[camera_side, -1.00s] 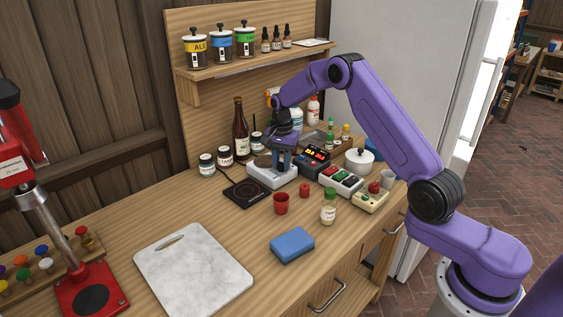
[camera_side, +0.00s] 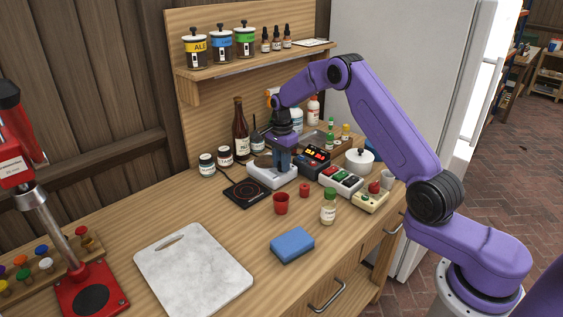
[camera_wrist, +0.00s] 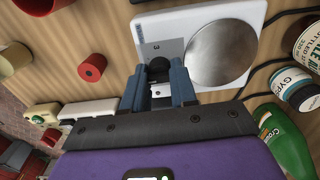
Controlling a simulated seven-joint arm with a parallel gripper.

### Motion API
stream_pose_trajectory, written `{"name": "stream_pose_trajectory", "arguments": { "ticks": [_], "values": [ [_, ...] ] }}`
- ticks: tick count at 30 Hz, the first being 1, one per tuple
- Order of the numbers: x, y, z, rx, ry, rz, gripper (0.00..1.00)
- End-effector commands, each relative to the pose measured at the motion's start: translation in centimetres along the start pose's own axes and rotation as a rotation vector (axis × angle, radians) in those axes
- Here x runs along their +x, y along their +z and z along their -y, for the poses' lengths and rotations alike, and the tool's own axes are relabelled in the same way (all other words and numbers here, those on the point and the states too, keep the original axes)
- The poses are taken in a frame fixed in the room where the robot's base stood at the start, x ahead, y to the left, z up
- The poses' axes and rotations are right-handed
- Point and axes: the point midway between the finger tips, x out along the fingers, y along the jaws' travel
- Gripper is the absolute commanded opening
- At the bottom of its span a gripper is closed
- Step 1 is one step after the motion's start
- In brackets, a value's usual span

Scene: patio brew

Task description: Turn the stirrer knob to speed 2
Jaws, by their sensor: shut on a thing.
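The stirrer is a white box (camera_side: 259,178) with a round metal plate, standing at the back middle of the counter. In the wrist view its round plate (camera_wrist: 222,54) is right of the knob. The dark stirrer knob (camera_wrist: 159,65) sits on a grey panel with a "3" visible beside it. My gripper (camera_wrist: 160,84) has its two blue-grey fingers around the knob, shut on it. In the side view my gripper (camera_side: 281,165) reaches down at the stirrer's right end and hides the knob. The knob's pointer and set speed cannot be made out.
A black hot plate (camera_side: 246,192) lies left of the stirrer. A red-lit display box (camera_side: 316,155) and a box with coloured switches (camera_side: 341,180) stand close on the right. A red cup (camera_side: 281,203) is in front. Bottles and jars crowd behind.

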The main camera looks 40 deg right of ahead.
Motion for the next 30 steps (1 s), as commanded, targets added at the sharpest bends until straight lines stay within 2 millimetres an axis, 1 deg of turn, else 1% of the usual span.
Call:
{"name": "stream_pose_trajectory", "arguments": {
  "ticks": [6,7,8,9,17,20,23,25,30],
  "values": [
    [-0.1,0.0,0.1,-0.001,-0.002,0.000,0.00],
    [-0.1,0.0,0.1,-0.001,-0.002,0.000,0.30],
    [-0.1,0.0,0.1,-0.001,-0.002,0.000,0.40],
    [-0.1,0.0,0.1,-0.001,-0.002,0.000,0.53],
    [0.0,0.0,0.0,-0.001,-0.001,0.000,0.53],
    [-0.3,0.0,0.1,-0.001,-0.002,0.000,0.53],
    [-1.2,0.0,0.1,-0.001,-0.003,-0.001,0.53],
    [-2.3,0.0,0.1,-0.001,-0.005,-0.001,0.53],
    [-5.8,0.0,0.1,-0.001,-0.006,-0.001,0.53]
  ]
}}
